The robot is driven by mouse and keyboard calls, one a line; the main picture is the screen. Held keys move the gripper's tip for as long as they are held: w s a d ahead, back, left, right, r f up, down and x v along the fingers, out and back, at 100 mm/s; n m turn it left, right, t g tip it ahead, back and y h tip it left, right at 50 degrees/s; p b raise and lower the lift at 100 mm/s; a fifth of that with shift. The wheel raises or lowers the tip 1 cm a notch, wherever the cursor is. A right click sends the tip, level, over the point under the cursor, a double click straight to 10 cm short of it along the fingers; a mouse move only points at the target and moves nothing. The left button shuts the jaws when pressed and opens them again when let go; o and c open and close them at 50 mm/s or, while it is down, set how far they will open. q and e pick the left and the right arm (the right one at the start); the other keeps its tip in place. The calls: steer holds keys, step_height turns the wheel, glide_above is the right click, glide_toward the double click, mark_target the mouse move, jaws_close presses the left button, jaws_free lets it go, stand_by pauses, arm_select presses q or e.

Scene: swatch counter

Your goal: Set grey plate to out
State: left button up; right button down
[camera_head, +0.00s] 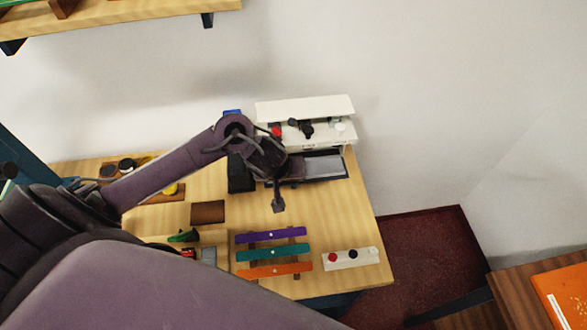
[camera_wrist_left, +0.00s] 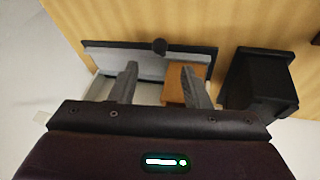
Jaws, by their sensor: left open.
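The grey plate (camera_head: 325,167) has a dark rim and lies flat at the front of the white device (camera_head: 305,112), at the back right of the counter. My left arm hides its left part in the head view. The right gripper is not in view.
A black box (camera_head: 240,173) stands close left of the plate; it also shows in the left wrist view (camera_wrist_left: 258,80). Purple, teal and orange bars (camera_head: 273,268) and a white strip with red and black knobs (camera_head: 350,258) lie at the front.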

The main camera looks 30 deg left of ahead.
mark_target(294, 184)
arm_select(q)
steer(key=shift+d+f+b, duration=0.25)
steer(key=shift+f+b, duration=0.3)
steer(key=shift+f, duration=0.55)
steer(key=x, duration=0.2)
steer(key=shift+w+f+b, duration=0.25)
steer(key=shift+f+b, duration=0.1)
steer(key=shift+b, duration=0.05)
steer(key=shift+x, duration=1.05)
steer(key=shift+w+r, duration=0.1)
steer(key=shift+a, duration=0.1)
steer(key=shift+c, duration=1.2)
steer(key=c, duration=0.5)
jaws_close()
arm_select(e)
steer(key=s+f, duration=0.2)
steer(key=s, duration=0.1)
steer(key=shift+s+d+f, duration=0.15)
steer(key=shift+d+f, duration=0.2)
